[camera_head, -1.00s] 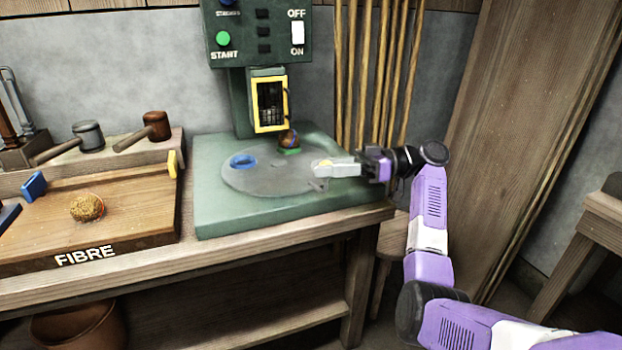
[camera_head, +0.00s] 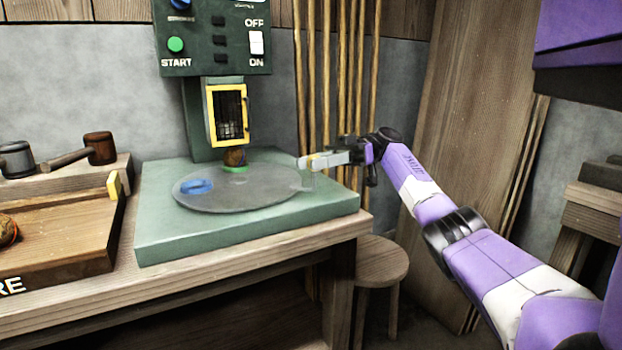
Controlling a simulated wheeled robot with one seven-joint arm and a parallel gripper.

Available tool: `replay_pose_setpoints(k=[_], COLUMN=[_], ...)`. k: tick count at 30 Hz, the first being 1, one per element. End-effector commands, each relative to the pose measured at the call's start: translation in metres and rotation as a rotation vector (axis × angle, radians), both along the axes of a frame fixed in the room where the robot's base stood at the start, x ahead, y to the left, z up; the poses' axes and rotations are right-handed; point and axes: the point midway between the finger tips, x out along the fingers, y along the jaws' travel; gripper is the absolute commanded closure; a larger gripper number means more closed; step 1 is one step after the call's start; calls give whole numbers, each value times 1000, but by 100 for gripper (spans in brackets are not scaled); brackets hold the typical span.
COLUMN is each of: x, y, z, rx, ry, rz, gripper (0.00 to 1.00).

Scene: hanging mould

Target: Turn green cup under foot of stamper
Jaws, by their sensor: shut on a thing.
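The stamper is a green machine with a control box (camera_head: 213,38) and a yellow-framed guard (camera_head: 228,117). A grey turntable disc (camera_head: 243,195) lies on its green base. The green cup (camera_head: 235,169) sits at the disc's back edge, holding a brownish lump (camera_head: 235,157). The stamper's foot is not clearly visible. My gripper (camera_head: 306,163) is at the disc's right rim, shut on a small piece there, apparently the disc's handle, mostly hidden by the fingers.
A blue cup (camera_head: 196,187) sits on the disc's left side. A wooden tray (camera_head: 75,235) and mallets (camera_head: 98,150) are at left. Rods (camera_head: 340,80) stand behind my gripper. A round stool (camera_head: 375,262) is right of the bench.

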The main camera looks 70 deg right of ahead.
Motion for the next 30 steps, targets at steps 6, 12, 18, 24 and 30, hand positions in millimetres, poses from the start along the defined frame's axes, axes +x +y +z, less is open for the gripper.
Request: replay_pose_setpoints(k=[6,12,18,24,30], x=[1,2,2,2,2], y=[0,0,1,1,1], z=[-3,-2,0,0,0], rx=[-2,-1,-2,-2,-2], ry=[2,3,1,1,1], rz=[38,55,58,57,57], gripper=[100,100,100,100,47])
